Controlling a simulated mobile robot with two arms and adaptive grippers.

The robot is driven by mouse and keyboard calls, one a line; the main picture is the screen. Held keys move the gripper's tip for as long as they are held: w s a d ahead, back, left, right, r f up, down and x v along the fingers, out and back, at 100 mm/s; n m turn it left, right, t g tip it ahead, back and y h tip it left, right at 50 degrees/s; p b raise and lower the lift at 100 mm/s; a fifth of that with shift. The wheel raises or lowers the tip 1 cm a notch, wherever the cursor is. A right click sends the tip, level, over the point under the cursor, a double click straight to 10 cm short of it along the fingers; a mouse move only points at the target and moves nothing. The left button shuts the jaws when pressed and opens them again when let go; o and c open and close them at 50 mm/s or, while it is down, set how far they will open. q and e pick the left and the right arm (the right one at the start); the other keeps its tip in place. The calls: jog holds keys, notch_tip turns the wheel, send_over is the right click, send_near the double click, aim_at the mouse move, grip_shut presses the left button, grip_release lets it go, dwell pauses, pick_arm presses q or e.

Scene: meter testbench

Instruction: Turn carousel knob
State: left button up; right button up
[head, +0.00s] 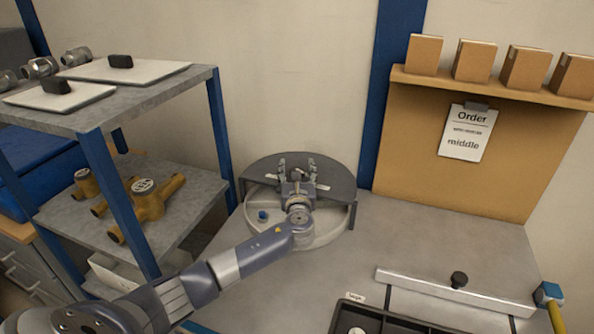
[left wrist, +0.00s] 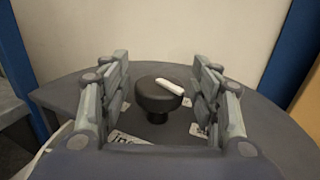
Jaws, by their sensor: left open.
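The carousel (head: 335,182) is a round light drum with a dark grey half-cover, at the back of the bench in the head view. Its black round knob (left wrist: 155,98) with a white pointer mark stands on the dark cover (left wrist: 75,95) in the left wrist view. The pointer slants toward the lower right. My left gripper (head: 297,168) is over the carousel, open, with one finger on each side of the knob and a gap on both sides. In the head view the gripper hides the knob. My right gripper is not in view.
A blue-framed shelf (head: 95,140) with brass meters (head: 150,198) stands left of the carousel. A blue post (head: 393,90) and an order board (head: 410,145) are behind and right. A metal bar with a black knob (head: 459,279) lies front right. Bench between is clear.

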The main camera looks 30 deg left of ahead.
pick_arm(q)
jog(key=c, duration=1)
jog(key=shift+n+g+y, duration=1.3)
jog(key=shift+y, duration=0.1)
jog(key=shift+n+g+y+b, duration=0.65)
jog(key=shift+n+g+y, duration=0.45)
jog(key=shift+g, duration=0.4)
jog(key=o, duration=1)
jog(key=v, duration=1.2)
